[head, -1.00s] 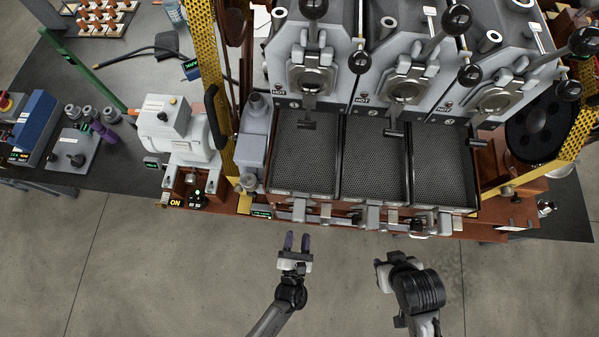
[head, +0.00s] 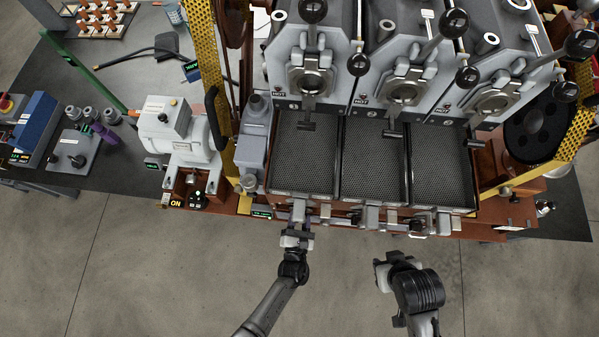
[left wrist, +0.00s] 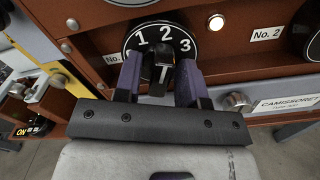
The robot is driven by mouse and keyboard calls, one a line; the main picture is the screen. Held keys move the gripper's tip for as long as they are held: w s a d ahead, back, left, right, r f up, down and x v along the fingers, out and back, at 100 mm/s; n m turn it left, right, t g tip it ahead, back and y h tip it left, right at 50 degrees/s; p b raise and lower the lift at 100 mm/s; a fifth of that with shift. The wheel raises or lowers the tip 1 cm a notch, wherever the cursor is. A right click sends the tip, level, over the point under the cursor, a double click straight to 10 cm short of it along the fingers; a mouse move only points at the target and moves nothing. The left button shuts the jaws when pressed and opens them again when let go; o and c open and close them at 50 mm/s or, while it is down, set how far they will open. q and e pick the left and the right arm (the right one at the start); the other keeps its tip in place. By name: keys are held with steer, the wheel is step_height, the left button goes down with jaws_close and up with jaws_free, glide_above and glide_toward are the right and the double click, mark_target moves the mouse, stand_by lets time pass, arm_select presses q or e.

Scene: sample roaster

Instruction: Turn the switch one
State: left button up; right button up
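A round black dial marked 1, 2 and 3 (left wrist: 143,40) is on the red-brown front panel in the left wrist view. Its black knob (left wrist: 163,58) stands near the 2. My left gripper (left wrist: 160,80) is at the panel. Its two purple fingers are apart, one on each side of the knob, with visible gaps beside it. In the head view my left gripper (head: 298,231) is at the roaster's front edge, its fingertips hard to make out. My right gripper (head: 386,267) hangs back from the roaster, and its fingers are not clear.
A lit round lamp (left wrist: 216,22) and a "No. 2" label (left wrist: 267,34) are right of the dial. A metal knob (left wrist: 237,100) sits below them. Three mesh trays (head: 304,158) line the roaster front. The floor before it is clear.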

arm_select(q)
jaws_close()
steer(key=n+b, duration=0.3)
steer(key=shift+f+n+b, duration=0.25)
steer(key=shift+n+b, duration=0.1)
steer(key=shift+n, duration=0.05)
steer(key=n+b, duration=0.9)
steer(key=b, duration=0.1)
steer(key=shift+n, duration=0.4)
steer(key=n+b, duration=0.3)
steer(key=shift+r, duration=0.1)
steer(key=shift+r+n+b, duration=0.1)
steer(key=shift+n+b, duration=0.4)
steer(key=shift+b, duration=0.05)
steer(key=shift+o, duration=0.9)
jaws_free()
